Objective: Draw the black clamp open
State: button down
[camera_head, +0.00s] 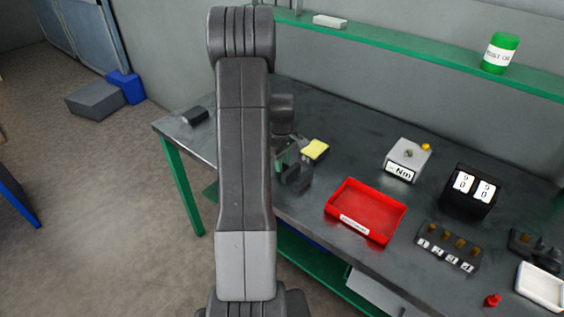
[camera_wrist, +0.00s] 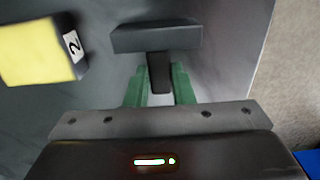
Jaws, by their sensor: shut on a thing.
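The black clamp (camera_wrist: 156,38) shows in the wrist view as a dark T-shaped piece, with a wide bar and a short stem. My gripper (camera_wrist: 158,80) has its two green fingers on either side of the stem and is shut on it. The lower end of the stem is partly hidden between the fingers. In the head view my arm covers much of this spot at the table's left part, and the clamp's details are hard to tell there.
A yellow-topped block (camera_head: 315,150) is close beside my gripper; its label in the wrist view (camera_wrist: 72,44) reads 2. A red tray (camera_head: 352,222), a grey Nm box (camera_head: 407,162) and a black number display (camera_head: 470,190) stand farther right. A small dark block (camera_head: 195,116) lies at the table's left end.

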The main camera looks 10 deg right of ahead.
jog(key=w+a, duration=0.2)
jog(key=w+a+b, duration=0.1)
jog(key=w+a, duration=0.1)
jog(key=w, duration=0.1)
jog(key=shift+w+a+r, duration=0.1)
jog(key=shift+w, duration=0.15)
jog(key=c, duration=1.2)
grip_release()
jog(key=shift+c, duration=0.2)
notch_tip(320, 180, up, 14)
jog(key=b, duration=0.1)
jog(key=shift+b, duration=0.4)
jog(key=shift+f, duration=0.25)
notch_tip(320, 180, down, 14)
jog(key=shift+s+r+p, duration=0.15)
jog(key=shift+r+p, duration=0.05)
jog(key=shift+p, duration=0.75)
jog(key=shift+s+d, duration=0.6)
